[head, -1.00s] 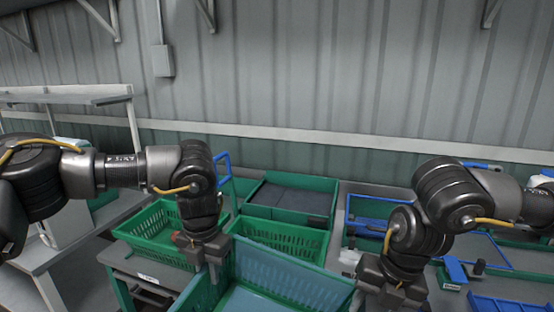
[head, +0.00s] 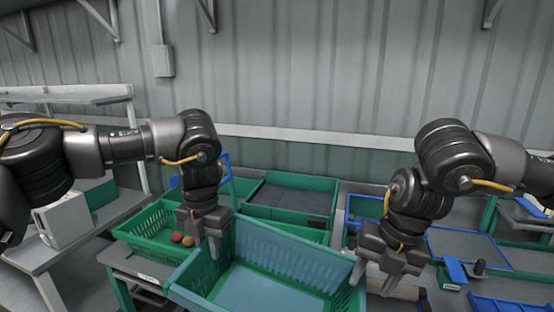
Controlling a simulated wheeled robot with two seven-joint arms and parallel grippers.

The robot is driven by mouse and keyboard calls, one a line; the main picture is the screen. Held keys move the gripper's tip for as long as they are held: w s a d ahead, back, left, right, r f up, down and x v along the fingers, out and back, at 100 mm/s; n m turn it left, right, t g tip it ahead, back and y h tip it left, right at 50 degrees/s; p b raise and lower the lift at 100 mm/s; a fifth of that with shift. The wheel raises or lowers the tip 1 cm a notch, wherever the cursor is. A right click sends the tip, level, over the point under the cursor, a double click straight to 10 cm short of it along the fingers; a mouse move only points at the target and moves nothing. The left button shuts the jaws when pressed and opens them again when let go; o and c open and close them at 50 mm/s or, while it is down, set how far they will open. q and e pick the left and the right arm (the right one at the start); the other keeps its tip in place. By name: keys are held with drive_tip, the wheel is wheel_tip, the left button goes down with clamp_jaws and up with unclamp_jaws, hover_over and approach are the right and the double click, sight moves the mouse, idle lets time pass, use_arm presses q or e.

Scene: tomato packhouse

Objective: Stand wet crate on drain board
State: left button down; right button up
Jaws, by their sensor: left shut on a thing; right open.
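A teal-green slatted crate (head: 296,254) with a pale, glossy bluish floor is at the bottom centre of the head view. It is tilted, and its near edge is cut off by the frame. My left gripper (head: 213,248) is shut on its left rim. My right gripper (head: 372,278) is open at the crate's right rim; I cannot tell whether it touches. On the right bench lies a flat grey panel with a blue edge (head: 504,266); I cannot tell whether this is the drain board.
A green crate (head: 140,226) with a few reddish tomatoes (head: 182,239) stands behind my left gripper. A green crate with a dark liner (head: 290,198) is at the back. Blue trays (head: 505,305) are at the lower right. A small blue object (head: 455,270) lies on the right.

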use_arm(q)
wheel_tip(320, 180, up, 20)
drive_tip(key=s, duration=0.2)
drive_tip(key=shift+s, duration=0.4)
use_arm(e)
drive_tip(key=a+v, duration=0.2)
drive_tip(key=v, duration=0.7)
drive_tip(key=s+a+v, duration=0.1)
drive_tip(key=v, duration=0.9)
drive_tip(key=shift+s+a+r, duration=0.25)
drive_tip(key=shift+a+r, duration=0.05)
drive_tip(key=shift+r, duration=0.3)
use_arm(q)
drive_tip(key=shift+f, duration=0.1)
use_arm(e)
drive_tip(key=shift+c, duration=0.4)
